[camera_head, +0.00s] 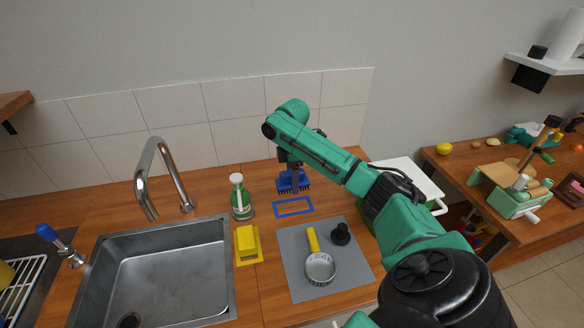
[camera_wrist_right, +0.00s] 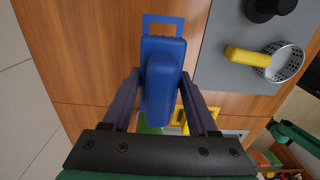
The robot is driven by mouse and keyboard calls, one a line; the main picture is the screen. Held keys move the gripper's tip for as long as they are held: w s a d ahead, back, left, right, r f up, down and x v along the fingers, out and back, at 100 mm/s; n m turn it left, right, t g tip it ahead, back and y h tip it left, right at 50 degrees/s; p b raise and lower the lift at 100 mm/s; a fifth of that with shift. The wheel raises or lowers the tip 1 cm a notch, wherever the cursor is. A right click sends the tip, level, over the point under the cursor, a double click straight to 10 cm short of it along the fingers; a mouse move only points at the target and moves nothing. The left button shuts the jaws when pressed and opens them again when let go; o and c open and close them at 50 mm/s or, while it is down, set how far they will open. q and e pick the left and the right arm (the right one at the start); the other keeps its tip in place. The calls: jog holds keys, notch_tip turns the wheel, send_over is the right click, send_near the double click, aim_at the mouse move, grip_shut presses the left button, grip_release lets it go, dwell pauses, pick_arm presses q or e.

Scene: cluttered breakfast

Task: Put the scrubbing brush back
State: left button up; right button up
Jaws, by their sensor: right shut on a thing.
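The scrubbing brush (camera_head: 291,183) is blue with dark bristles facing down, and it is near the back wall. My right gripper (camera_head: 294,170) is shut on its upper part, reaching in from the right. In the right wrist view the blue brush (camera_wrist_right: 162,75) sits between the two fingers of my right gripper (camera_wrist_right: 160,88). A blue rectangular outline (camera_head: 291,199) lies on the counter just in front of the brush; part of it shows past the brush in the wrist view (camera_wrist_right: 163,17). I cannot tell whether the bristles touch the counter. My left gripper is not in view.
A green bottle (camera_head: 241,200) stands left of the outline. A grey mat (camera_head: 290,280) in front holds a strainer (camera_head: 320,268) and a black knobbed object (camera_head: 341,234). A white bin (camera_head: 405,172) is at the right.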

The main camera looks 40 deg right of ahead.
aim_at(293, 207)
notch_tip(293, 207, down, 9)
jog(key=shift+r+p, duration=0.2)
jog(key=shift+p, duration=0.25)
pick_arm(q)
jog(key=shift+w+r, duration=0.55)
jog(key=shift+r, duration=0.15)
pick_arm(e)
jog(key=shift+f, duration=0.1)
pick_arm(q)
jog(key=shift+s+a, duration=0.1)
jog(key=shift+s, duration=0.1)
pick_arm(e)
jog(key=o, duration=1.3)
notch_tip(293, 207, up, 12)
jog(key=shift+r+b, duration=0.2)
jog(key=shift+b, duration=0.6)
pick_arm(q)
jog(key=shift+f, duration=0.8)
